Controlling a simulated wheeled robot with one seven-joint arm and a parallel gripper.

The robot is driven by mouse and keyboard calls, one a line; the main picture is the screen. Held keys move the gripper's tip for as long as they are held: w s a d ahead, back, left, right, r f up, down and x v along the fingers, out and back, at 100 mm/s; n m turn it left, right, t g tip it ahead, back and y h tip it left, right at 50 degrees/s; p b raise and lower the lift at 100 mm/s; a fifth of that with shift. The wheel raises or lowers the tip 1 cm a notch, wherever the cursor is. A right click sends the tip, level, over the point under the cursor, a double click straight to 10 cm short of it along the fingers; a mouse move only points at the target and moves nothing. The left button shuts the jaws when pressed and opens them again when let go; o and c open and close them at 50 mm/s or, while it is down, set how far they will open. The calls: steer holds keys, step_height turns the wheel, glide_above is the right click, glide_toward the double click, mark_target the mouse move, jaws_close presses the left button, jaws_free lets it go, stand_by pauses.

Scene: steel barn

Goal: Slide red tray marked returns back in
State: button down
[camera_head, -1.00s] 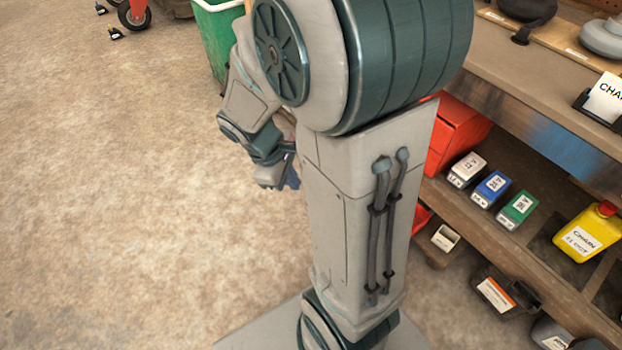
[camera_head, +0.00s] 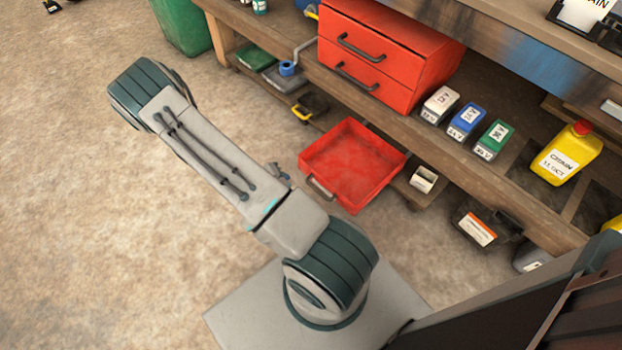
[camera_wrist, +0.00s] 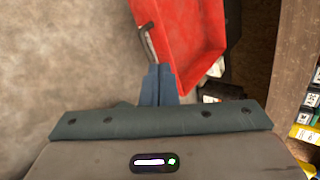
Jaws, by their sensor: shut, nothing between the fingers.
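A red tray (camera_head: 350,160) sticks out from the low part of the bench, open at the top and empty, with a dark handle (camera_head: 320,189) on its front. No marking on it can be read. In the wrist view the tray (camera_wrist: 195,30) is at the top, with its handle (camera_wrist: 149,44) at its left edge. My gripper (camera_wrist: 158,72) is shut and empty. Its fingertips appear just below the handle end and tray corner in that picture; I cannot tell whether they touch. In the head view my arm mostly hides the gripper, left of the tray.
A red cabinet (camera_head: 385,55) with two closed drawers stands on the shelf above. Battery packs (camera_head: 465,120) and a yellow jug (camera_head: 566,152) stand to its right. A small pale box (camera_head: 424,179) is right of the tray. A green bin (camera_head: 181,25) stands at the back.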

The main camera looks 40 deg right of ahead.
step_height(320, 180, down, 3)
steer(key=n, duration=0.2)
steer(key=b, duration=0.6)
glide_toward(317, 176)
steer(key=shift+n, duration=0.3)
steer(key=x, duration=0.5)
steer(key=shift+s+a+f, duration=0.15)
steer(key=shift+a+f, duration=0.05)
steer(key=shift+f, duration=0.05)
steer(key=shift+d+r, duration=0.15)
steer(key=shift+d, duration=0.45)
